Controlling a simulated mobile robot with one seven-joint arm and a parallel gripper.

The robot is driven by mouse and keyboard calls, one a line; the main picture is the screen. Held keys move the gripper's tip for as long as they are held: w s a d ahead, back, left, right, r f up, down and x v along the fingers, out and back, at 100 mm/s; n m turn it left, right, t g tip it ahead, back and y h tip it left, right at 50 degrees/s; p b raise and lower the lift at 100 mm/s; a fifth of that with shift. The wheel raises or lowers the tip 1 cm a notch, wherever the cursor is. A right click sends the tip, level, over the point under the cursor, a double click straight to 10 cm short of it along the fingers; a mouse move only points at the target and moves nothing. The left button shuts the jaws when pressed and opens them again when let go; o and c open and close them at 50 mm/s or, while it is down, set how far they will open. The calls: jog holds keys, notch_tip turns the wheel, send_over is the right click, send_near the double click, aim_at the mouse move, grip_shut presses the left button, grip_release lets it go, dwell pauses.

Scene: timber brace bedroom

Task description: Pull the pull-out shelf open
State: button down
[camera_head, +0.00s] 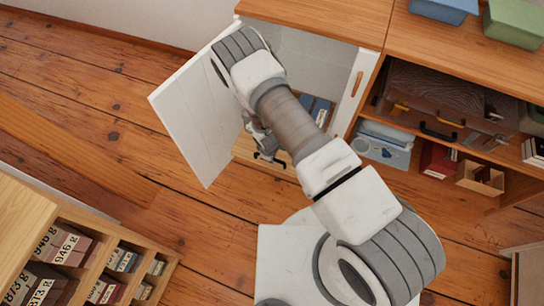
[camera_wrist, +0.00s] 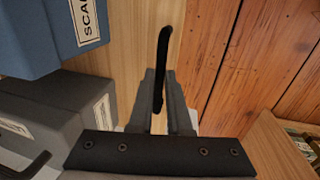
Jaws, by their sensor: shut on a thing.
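The pull-out shelf (camera_head: 243,150) is a light wooden board low inside the cabinet, behind the open white door; my arm hides much of it. In the wrist view its wooden surface (camera_wrist: 135,50) carries boxes. A slim black handle (camera_wrist: 163,50) stands at the shelf's edge. My gripper (camera_wrist: 164,100) is shut on this handle, one dark finger on each side of it. In the head view my gripper (camera_head: 266,148) is low in the cabinet opening, mostly covered by my arm. How far out the shelf stands is hard to tell.
The white door (camera_head: 195,110) stands open left of my arm. A blue box (camera_wrist: 60,35) and a grey box (camera_wrist: 50,110) sit beside the handle. An open shelf unit with a brown case (camera_head: 440,95) is at right. A low box rack (camera_head: 110,255) stands front left. Wooden floor (camera_head: 90,130) is clear.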

jog(key=shift+s+a, duration=0.1)
jog(key=shift+s, duration=0.1)
dwell(0.4)
jog(key=c, duration=0.9)
grip_release()
jog(key=shift+o, duration=0.2)
jog(key=s+r+p, duration=0.1)
jog(key=r+p, duration=0.1)
jog(key=r, duration=0.6)
jog(key=s+a+r+p, duration=0.1)
jog(key=s+r+p, duration=0.1)
jog(key=r, duration=0.7)
jog(key=shift+p, duration=0.4)
jog(key=shift+s, duration=0.1)
